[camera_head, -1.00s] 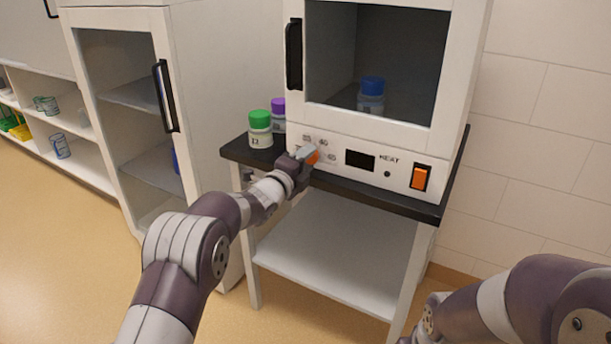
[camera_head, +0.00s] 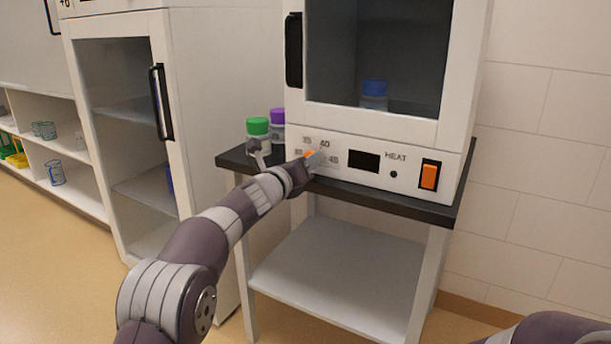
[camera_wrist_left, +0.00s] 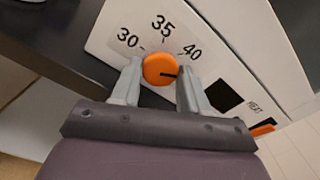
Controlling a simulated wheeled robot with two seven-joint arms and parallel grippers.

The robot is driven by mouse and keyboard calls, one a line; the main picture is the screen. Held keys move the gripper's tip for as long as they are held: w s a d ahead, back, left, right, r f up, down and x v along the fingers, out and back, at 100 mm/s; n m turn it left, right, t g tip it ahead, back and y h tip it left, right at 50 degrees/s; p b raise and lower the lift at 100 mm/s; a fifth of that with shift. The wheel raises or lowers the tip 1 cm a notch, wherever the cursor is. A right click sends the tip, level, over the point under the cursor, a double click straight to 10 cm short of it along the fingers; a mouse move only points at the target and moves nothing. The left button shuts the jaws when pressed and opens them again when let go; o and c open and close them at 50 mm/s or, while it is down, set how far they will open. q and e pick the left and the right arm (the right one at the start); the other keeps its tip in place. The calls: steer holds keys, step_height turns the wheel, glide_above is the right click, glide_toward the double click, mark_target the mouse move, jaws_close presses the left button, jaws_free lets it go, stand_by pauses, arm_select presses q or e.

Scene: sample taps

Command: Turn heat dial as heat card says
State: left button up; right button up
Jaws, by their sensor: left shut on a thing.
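The orange heat dial (camera_head: 309,154) is on the white front panel of the oven-like cabinet, left of a dark display. In the left wrist view, the dial (camera_wrist_left: 158,69) has a black mark pointing right, a little below the direction of the printed 40. The numbers 30, 35 and 40 are readable there; 45 shows in the head view. My left gripper (camera_wrist_left: 159,84) is shut on the dial, one finger on each side. The right finger hides part of the scale. No heat card shows. My right gripper is out of view.
The cabinet (camera_head: 392,130) stands on a black-topped table (camera_head: 400,203). A green-capped jar (camera_head: 258,127) and a purple-capped jar (camera_head: 278,117) stand left of it, close to my left wrist. An orange switch (camera_head: 429,176) sits right of the display (camera_head: 364,161). A blue-capped jar (camera_head: 374,92) is inside.

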arm_select(q)
steer(key=shift+f+m+b, duration=0.1)
steer(key=shift+m+b, duration=1.5)
steer(key=shift+m, duration=1.1)
steer(key=o, duration=1)
steer(key=b+v, duration=0.2)
steer(key=v, duration=1)
steer(key=shift+s+a, duration=0.15)
steer(key=shift+s, duration=0.15)
